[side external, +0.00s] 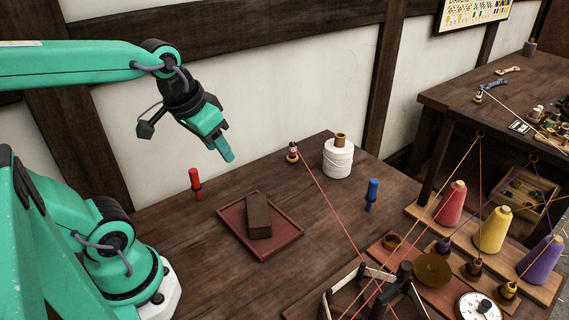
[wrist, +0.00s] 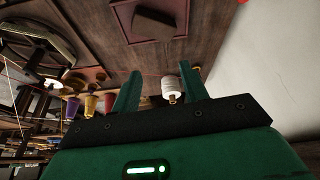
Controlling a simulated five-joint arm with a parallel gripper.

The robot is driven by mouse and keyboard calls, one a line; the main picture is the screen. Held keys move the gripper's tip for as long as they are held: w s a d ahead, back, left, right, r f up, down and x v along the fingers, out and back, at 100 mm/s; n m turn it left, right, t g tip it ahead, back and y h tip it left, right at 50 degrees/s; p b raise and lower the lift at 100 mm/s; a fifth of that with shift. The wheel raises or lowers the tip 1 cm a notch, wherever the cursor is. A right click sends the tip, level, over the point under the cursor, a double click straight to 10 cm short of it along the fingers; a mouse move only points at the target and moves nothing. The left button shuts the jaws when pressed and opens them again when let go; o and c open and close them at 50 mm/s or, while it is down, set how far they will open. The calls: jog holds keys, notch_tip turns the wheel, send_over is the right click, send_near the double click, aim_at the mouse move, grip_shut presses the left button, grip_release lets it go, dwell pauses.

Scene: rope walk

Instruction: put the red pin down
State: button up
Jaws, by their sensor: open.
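The red pin (side external: 196,182) stands upright at the left of the dark wooden table, to the left of the red-brown tray (side external: 228,227). Its lower end has a dark collar; I cannot tell whether it sits in a hole. A bit of red at the top edge of the wrist view (wrist: 242,1) may be this pin. My gripper (side external: 226,156) is up in the air, above and to the right of the pin, apart from it. In the wrist view its fingers (wrist: 158,88) are spread with nothing held between them; the white spool shows behind them.
A dark brown block (side external: 258,214) lies on the tray. A blue pin (side external: 371,194) stands upright farther right. A white thread spool (side external: 338,160) stands at the back. A red thread (side external: 325,200) runs across to a frame at front right. Coloured cones (side external: 491,232) stand at right.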

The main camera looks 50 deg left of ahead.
jog(key=shift+s+d+r+m+t+h, duration=0.15)
jog(key=shift+s+d+m+t, duration=0.2)
jog(key=shift+d, duration=0.35)
jog(key=shift+s+d+m+t+h, duration=0.15)
jog(key=shift+s+d+m+t, duration=0.2)
jog(key=shift+d, duration=0.35)
